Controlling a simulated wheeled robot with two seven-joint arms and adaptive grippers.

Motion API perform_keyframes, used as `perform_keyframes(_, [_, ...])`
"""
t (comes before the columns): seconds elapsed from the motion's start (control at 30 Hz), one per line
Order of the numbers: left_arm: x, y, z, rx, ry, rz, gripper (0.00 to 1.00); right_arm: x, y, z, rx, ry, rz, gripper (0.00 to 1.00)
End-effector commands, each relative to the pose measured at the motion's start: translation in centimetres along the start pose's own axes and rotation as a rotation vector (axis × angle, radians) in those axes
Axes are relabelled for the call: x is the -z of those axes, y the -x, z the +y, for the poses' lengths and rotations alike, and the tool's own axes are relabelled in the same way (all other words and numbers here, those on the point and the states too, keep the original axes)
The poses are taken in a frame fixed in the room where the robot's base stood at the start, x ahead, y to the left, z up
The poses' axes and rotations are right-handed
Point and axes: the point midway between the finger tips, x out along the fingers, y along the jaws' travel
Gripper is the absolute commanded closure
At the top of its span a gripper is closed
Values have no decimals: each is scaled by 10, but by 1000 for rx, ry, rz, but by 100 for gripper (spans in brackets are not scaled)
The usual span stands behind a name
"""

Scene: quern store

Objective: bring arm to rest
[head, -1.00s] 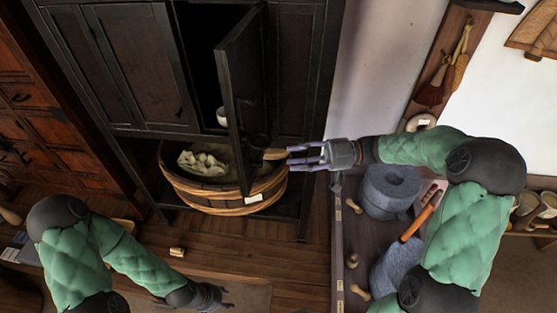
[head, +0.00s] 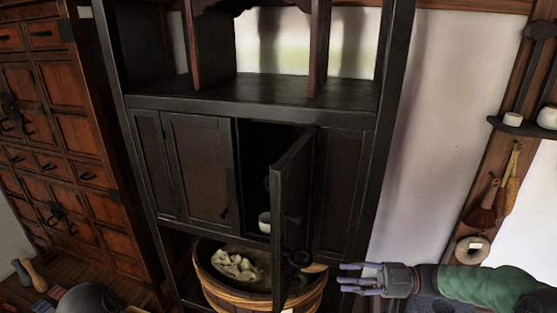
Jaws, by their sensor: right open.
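My right arm comes in from the lower right of the head view, with green padding. Its right gripper (head: 350,279) points left and is open, with nothing between its purple-grey fingers. The fingertips show just right of the open cabinet door (head: 292,205) and the wooden tub (head: 245,296), with a small gap in the picture. Only a dark rounded part of my left arm shows at the bottom left edge. The left gripper is out of the picture.
The dark cabinet (head: 200,165) has one door swung out, with a white cup (head: 264,222) inside. The tub below holds a pale cloth (head: 238,265). A drawer chest (head: 60,150) stands left. Brushes (head: 490,205) and a ring (head: 468,250) hang on the right.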

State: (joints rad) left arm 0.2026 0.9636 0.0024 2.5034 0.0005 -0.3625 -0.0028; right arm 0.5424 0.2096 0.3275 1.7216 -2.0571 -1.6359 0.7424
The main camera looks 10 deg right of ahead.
Motion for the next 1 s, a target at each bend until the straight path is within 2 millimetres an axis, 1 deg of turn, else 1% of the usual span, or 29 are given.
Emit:
perform_keyframes(0.03, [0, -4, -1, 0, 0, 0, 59, -8, -6, 6, -26, -8, 17, 58])
perform_keyframes(0.17, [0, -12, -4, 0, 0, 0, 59, -32, -24, 32, -148, -32, 69, 58])
perform_keyframes(0.27, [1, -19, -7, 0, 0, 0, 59, -56, -38, 55, -264, -69, 98, 58])
perform_keyframes(0.37, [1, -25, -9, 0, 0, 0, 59, -84, -48, 75, -379, -118, 107, 58])
perform_keyframes(0.4, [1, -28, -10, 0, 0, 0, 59, -97, -52, 82, -424, -144, 106, 58])
perform_keyframes(0.47, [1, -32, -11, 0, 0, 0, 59, -117, -57, 91, -489, -184, 99, 58])
perform_keyframes(0.57, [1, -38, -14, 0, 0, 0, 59, -155, -63, 102, -594, -259, 71, 58])
perform_keyframes(0.6, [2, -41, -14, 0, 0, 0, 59, -171, -66, 104, -634, -294, 55, 58])
perform_keyframes(0.67, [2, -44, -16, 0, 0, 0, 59, -197, -69, 106, -691, -346, 27, 58])
perform_keyframes(0.7, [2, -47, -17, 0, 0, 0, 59, -215, -71, 106, -726, -383, 3, 58])
perform_keyframes(0.77, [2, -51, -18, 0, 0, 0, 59, -242, -73, 104, -778, -441, -35, 58])
perform_keyframes(0.8, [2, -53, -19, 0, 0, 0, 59, -260, -75, 101, -809, -481, -64, 58])
perform_keyframes(0.87, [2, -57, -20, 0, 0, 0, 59, -287, -77, 94, -850, -541, -110, 58])
perform_keyframes(0.9, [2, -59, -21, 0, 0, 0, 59, -305, -78, 88, -875, -580, -143, 58])
perform_keyframes(0.97, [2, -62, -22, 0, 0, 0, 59, -330, -80, 78, -908, -639, -193, 58])
perform_keyframes(1.0, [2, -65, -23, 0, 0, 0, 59, -347, -81, 69, -927, -679, -228, 58])
